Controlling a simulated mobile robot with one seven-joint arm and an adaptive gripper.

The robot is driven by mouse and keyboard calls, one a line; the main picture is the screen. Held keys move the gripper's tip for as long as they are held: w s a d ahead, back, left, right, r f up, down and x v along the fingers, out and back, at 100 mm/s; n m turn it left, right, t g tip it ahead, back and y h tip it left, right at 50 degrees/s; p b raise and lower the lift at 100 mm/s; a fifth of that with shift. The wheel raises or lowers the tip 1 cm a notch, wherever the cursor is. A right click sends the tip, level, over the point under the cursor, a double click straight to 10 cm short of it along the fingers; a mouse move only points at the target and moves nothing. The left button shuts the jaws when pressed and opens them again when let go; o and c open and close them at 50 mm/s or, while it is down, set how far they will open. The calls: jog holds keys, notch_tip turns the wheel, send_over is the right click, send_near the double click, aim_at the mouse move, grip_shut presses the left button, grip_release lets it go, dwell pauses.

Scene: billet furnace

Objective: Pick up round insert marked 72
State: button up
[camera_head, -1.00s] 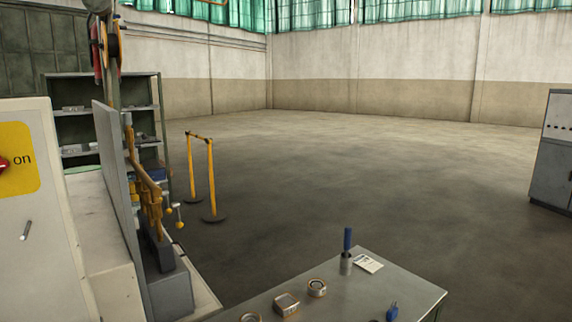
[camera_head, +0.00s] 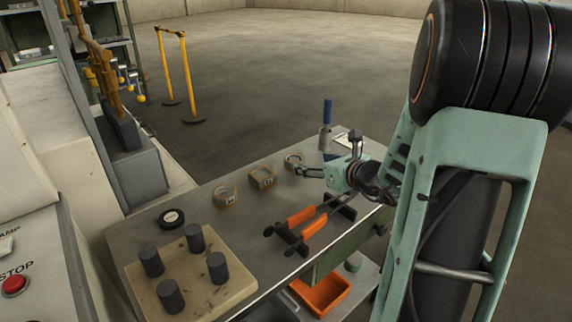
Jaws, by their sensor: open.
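Three brass-coloured inserts stand in a row on the metal table. The nearest is a round insert (camera_head: 226,196), the middle one is a squarish insert (camera_head: 262,178), and the farthest is a round insert (camera_head: 294,161). Their marks are too small to read, so I cannot tell which is 72. My gripper (camera_head: 328,154) is open and empty, its fingers spread wide above the table's far right part. One finger reaches close to the farthest round insert in the picture. I cannot tell whether they touch.
The metal table (camera_head: 200,193) also holds orange-handled tongs (camera_head: 301,217), a blue-handled tool (camera_head: 327,120), a dark round disc (camera_head: 171,218) and a tray (camera_head: 203,297) with several dark cylinders. An orange bin (camera_head: 322,294) sits below. Yellow barrier posts (camera_head: 188,75) stand behind.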

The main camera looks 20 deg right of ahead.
aim_at(293, 158)
jog(key=x, duration=0.2)
jog(key=b+x, duration=0.1)
jog(key=x, duration=0.2)
jog(key=shift+s+a+f, duration=0.1)
jog(key=shift+a+f, duration=0.15)
jog(key=b+x, duration=0.1)
jog(key=x, duration=0.4)
jog(key=shift+w+f, duration=0.1)
jog(key=shift+w, duration=0.35)
jog(key=c, duration=1.7)
grip_shut()
jog(key=shift+r, duration=0.25)
